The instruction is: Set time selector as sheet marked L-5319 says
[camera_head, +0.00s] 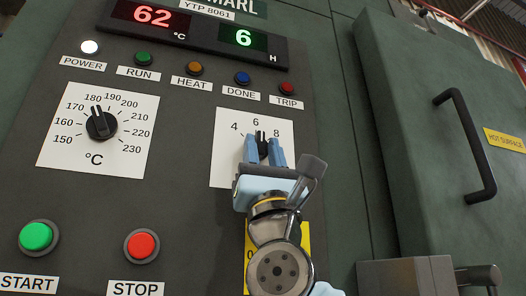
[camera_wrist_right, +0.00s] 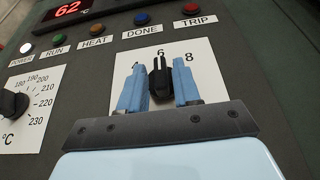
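The time selector (camera_head: 262,140) is a black knob on a white plate (camera_head: 225,170) marked 4, 6 and 8. In the right wrist view, the knob (camera_wrist_right: 160,80) shows between the same fingers (camera_wrist_right: 160,88). Whether they press on it or only stand around it is not clear. My left gripper and the sheet marked L-5319 are not in view.
A temperature knob (camera_head: 101,124) is left of the time plate. Below are a green START button (camera_head: 36,237) and a red STOP button (camera_head: 142,245). A row of lamps is above. At right is a door with a black handle (camera_head: 468,145) and a yellow HOT SURFACE label (camera_head: 505,140).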

